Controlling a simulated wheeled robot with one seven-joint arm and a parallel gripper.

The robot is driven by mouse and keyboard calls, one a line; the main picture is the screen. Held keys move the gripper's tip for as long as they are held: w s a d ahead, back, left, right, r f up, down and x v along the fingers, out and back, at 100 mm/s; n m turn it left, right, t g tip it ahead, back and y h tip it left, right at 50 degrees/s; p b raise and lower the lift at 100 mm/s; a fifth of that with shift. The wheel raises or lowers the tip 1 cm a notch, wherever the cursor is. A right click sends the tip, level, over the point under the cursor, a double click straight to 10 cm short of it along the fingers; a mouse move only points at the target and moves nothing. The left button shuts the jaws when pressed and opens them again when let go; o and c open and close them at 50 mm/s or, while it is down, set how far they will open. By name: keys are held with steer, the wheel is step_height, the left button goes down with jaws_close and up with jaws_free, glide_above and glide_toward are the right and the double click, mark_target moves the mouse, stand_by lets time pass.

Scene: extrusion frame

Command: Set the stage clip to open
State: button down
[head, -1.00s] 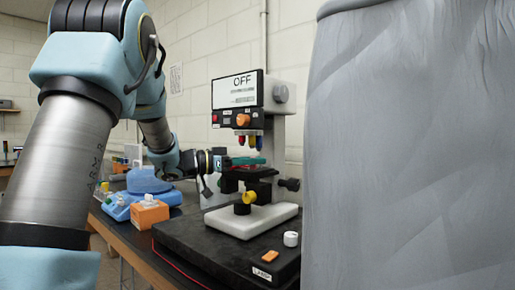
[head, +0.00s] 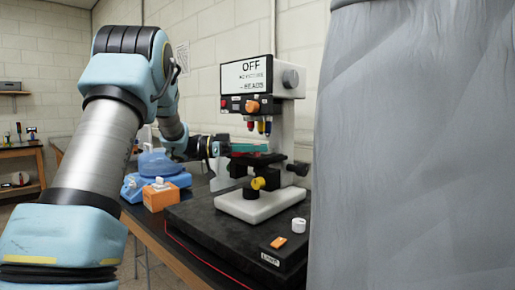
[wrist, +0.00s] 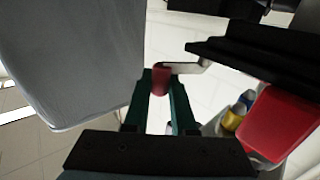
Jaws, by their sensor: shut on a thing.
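The stage clip shows in the wrist view as a bent metal lever (wrist: 188,68) with a red knob (wrist: 160,82) on its end. My gripper (wrist: 160,90) has its two green fingers shut on the red knob. In the head view my gripper (head: 250,148) reaches in from the left at the dark stage (head: 262,160) of the microscope, below the lenses. The clip is too small and too covered to make out there. The microscope (head: 250,77) has a screen reading OFF at its top and a pale base (head: 258,205).
A black platform (head: 205,218) carries the microscope, a white knob (head: 299,225) and an orange switch (head: 278,242). A blue object (head: 152,163) and an orange box (head: 165,196) stand to the left. A large grey hanging sheet (head: 415,150) fills the right.

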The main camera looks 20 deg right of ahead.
steer(key=c, duration=0.7)
jaws_free()
steer(key=shift+c, duration=0.2)
steer(key=b+v, duration=0.3)
steer(key=v, duration=0.7)
steer(key=shift+a, duration=0.4)
steer(key=shift+w, duration=0.1)
